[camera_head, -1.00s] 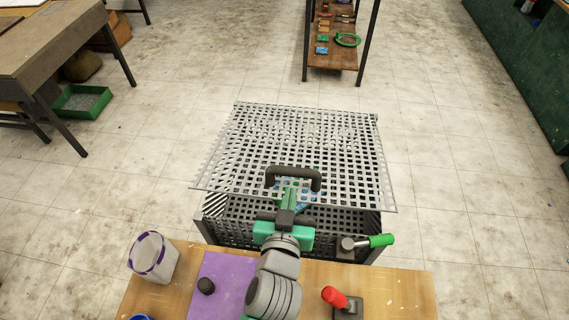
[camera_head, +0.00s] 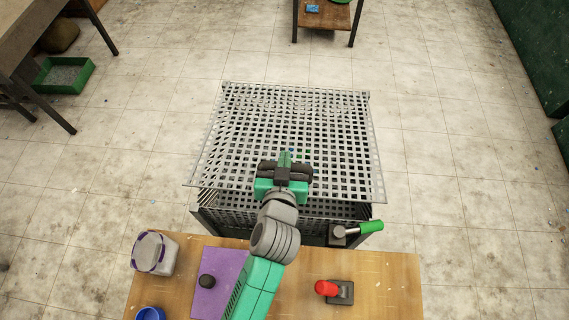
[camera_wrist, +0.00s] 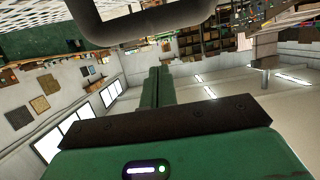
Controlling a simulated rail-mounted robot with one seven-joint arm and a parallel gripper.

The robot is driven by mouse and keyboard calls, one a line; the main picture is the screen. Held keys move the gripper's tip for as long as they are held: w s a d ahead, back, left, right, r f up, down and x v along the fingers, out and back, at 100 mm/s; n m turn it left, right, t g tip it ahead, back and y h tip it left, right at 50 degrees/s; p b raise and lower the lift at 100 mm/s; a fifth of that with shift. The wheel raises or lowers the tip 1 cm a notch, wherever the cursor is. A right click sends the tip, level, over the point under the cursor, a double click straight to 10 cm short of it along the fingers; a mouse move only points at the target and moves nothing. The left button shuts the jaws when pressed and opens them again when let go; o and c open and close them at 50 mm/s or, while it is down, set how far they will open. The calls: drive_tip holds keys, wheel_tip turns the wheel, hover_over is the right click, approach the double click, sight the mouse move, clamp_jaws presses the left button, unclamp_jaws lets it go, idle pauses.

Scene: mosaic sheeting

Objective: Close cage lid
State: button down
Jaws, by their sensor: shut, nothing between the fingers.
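The cage lid (camera_head: 335,150) is a grey perforated sheet above the dark cage (camera_head: 315,232). It is tilted, with its near edge raised and a gap below that edge. Its dark handle (camera_wrist: 150,28) crosses the top of the wrist view, apart from the fingers there. In the head view the handle is largely hidden by my gripper (camera_head: 285,156). My gripper is over the near middle of the lid, its green fingers together and empty. They also show in the wrist view (camera_wrist: 155,88). I cannot tell whether my gripper touches the lid.
Open floor surrounds the cage's sides.

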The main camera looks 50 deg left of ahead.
drive_tip(key=shift+s+d+f, duration=0.1)
drive_tip(key=shift+s+f, duration=0.05)
drive_tip(key=shift+f, duration=0.3)
drive_tip(key=shift+s+d+f, duration=0.1)
drive_tip(key=shift+f, duration=0.9)
drive_tip(key=f+b, duration=0.2)
drive_tip(key=f, duration=0.1)
drive_tip(key=s+d+f+b, duration=0.1)
drive_tip(key=f+b, duration=0.1)
drive_tip(key=b, duration=0.1)
drive_tip(key=s+f+b, duration=0.1)
drive_tip(key=f+b, duration=0.2)
drive_tip(key=shift+d+f, duration=0.3)
drive_tip(key=shift+d, duration=0.1)
